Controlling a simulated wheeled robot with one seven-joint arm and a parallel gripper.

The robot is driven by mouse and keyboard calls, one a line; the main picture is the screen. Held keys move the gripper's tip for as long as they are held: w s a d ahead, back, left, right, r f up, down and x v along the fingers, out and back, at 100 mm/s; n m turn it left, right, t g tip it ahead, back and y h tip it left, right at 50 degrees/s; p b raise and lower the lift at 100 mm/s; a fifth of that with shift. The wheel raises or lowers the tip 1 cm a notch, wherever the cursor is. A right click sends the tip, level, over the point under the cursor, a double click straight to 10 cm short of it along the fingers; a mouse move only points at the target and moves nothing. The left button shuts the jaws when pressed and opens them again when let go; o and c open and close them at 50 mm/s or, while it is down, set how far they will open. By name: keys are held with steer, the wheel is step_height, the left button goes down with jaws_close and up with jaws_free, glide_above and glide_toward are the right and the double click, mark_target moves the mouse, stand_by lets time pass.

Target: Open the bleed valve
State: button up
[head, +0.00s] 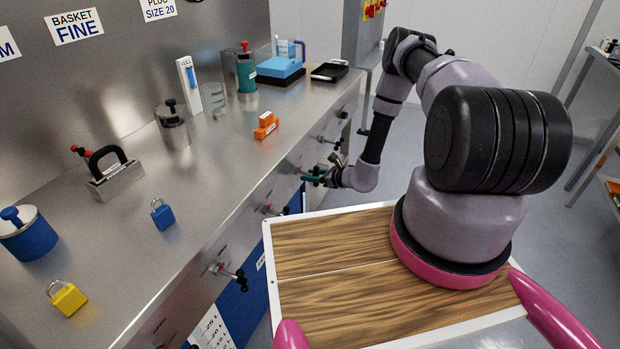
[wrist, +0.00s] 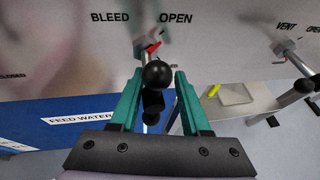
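The bleed valve (wrist: 155,76) shows in the wrist view under the panel words BLEED and OPEN. It has a metal stem, a small red part and a black ball-ended lever. My gripper (wrist: 157,82) has two green fingers, spread on either side of the black ball, with a gap visible on each side. The ball overlaps the space between the fingertips; I cannot tell exactly how deep it sits. In the head view my gripper (head: 314,177) is at the bench's front panel, small and partly merged with the valve parts there.
A vent valve (wrist: 299,72) is to the right in the wrist view. Other front valves include one lever (head: 233,275) nearer the camera. A blue panel (wrist: 75,125) labelled FEED WATER lies below. The steel bench top (head: 225,185) holds padlocks, a weight and containers.

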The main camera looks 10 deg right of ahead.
steer(key=shift+s+a, duration=0.1)
steer(key=shift+s, duration=0.15)
steer(key=v, duration=1)
steer(key=shift+d+r, duration=0.2)
steer(key=shift+d, duration=0.05)
steer(key=shift+s, duration=0.1)
